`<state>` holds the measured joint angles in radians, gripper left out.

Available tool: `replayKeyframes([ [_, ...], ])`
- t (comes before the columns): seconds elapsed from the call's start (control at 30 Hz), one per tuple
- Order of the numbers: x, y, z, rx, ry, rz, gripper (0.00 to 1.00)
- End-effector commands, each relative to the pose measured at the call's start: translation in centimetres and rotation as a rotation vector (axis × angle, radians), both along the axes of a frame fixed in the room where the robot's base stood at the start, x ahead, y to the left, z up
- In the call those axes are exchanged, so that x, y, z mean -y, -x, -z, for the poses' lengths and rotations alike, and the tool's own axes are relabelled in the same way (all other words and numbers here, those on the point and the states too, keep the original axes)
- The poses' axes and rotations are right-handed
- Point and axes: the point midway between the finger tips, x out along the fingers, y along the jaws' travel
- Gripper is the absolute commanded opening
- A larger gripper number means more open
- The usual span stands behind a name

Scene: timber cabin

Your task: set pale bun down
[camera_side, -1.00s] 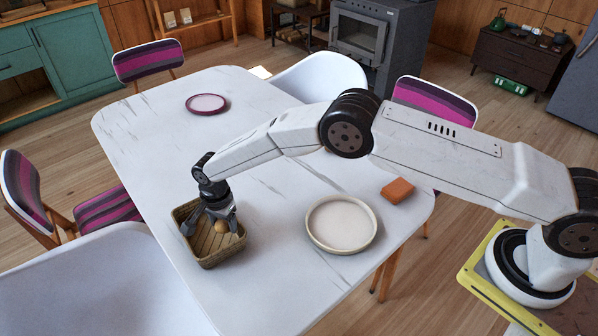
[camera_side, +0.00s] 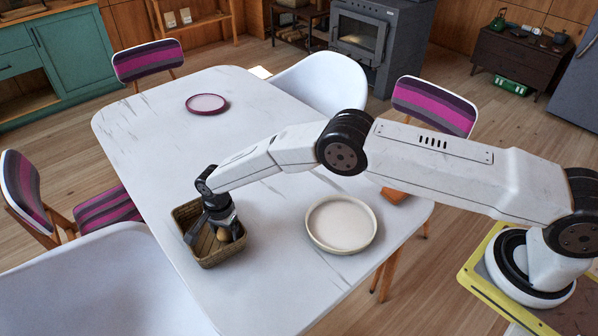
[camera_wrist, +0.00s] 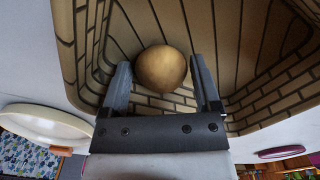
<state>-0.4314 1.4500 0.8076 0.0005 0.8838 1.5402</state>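The pale bun (camera_side: 223,235), a round tan-brown ball, lies in a woven basket (camera_side: 221,262) near the table's front left edge. In the wrist view the bun (camera_wrist: 161,68) shows between the two fingers of my gripper (camera_wrist: 162,85), with a gap on each side. My gripper (camera_side: 214,230) is open, pointing down inside the basket around the bun. The basket's slatted inside (camera_wrist: 235,40) fills the top of the wrist view. The side view partly hides the bun behind a finger.
A cream round plate (camera_side: 341,224) stands empty right of the basket. An orange block (camera_side: 393,196) is partly behind my arm. A small purple-rimmed plate (camera_side: 207,103) is at the table's far end. The marble table's middle is clear; chairs surround it.

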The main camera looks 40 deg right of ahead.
Motion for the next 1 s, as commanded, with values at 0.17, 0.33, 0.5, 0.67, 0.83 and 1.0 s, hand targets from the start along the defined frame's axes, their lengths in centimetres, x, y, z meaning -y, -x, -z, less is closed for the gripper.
replayKeyframes([
  [0.17,0.0,0.0,0.0,0.0,0.0,0.0,0.8],
  [0.33,0.0,0.0,-0.3,0.001,0.0,0.0,0.8],
  [0.5,0.0,-0.1,-1.3,0.001,0.0,0.0,0.8],
  [0.67,0.0,0.0,-2.8,0.001,0.0,0.0,0.8],
  [0.83,0.0,-0.1,-5.2,0.003,-0.001,0.0,0.8],
  [1.0,0.0,-0.1,-7.7,0.002,-0.001,0.0,0.8],
])
